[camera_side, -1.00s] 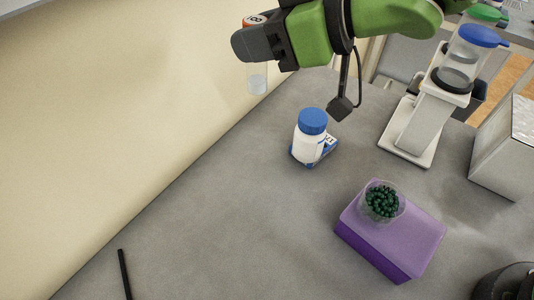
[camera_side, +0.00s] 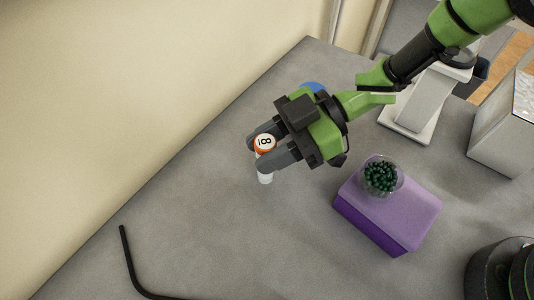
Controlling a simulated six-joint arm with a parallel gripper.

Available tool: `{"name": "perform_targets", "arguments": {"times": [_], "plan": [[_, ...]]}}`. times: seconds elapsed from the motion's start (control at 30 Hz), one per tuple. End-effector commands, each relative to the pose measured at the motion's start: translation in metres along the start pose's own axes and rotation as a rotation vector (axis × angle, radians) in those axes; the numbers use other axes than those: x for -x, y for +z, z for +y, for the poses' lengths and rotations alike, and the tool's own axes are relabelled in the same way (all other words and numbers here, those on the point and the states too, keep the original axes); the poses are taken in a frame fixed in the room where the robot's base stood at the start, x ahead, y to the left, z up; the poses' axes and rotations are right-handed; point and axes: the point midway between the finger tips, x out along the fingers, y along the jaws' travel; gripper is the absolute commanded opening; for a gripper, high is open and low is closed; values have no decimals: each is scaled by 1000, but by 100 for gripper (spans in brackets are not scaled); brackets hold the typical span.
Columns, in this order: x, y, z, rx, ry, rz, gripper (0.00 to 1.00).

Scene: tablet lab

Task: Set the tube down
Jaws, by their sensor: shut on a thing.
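The tube (camera_side: 265,177) is clear with whitish contents low in it and an orange-rimmed white cap (camera_side: 265,143) marked with an 8. My gripper (camera_side: 262,150) is shut on it near the cap, one dark finger on each side. The tube hangs roughly upright over the grey bench, left of the middle of the picture. I cannot tell whether its bottom touches the bench. The fingers and gripper body hide part of its upper half.
The blue-lidded bottle (camera_side: 313,87) is mostly hidden behind my gripper. A purple block (camera_side: 415,208) bears a clear cup of dark green beads (camera_side: 381,177). A white stand (camera_side: 412,115) is at the back right. A black cable (camera_side: 127,262) lies front left. The bench (camera_side: 220,225) is clear nearby.

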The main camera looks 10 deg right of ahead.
Motion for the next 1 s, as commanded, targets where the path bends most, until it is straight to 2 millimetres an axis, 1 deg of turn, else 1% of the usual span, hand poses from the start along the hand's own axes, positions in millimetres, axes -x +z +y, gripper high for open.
{"name": "perform_targets", "arguments": {"times": [0.03, 0.13, 0.57, 0.6, 0.67, 0.7, 1.0], "plan": [[-4, 9, 0, -3, -1, -1, 8], [-8, 19, 0, -2, 1, -1, 8], [-10, 24, 0, -1, 1, -1, 8], [-10, 24, 0, 0, 2, 0, 39], [-10, 24, 0, 0, 2, 0, 53], [-10, 24, 0, 0, 2, 0, 56], [-9, 21, 0, 1, 2, 0, 56]]}}
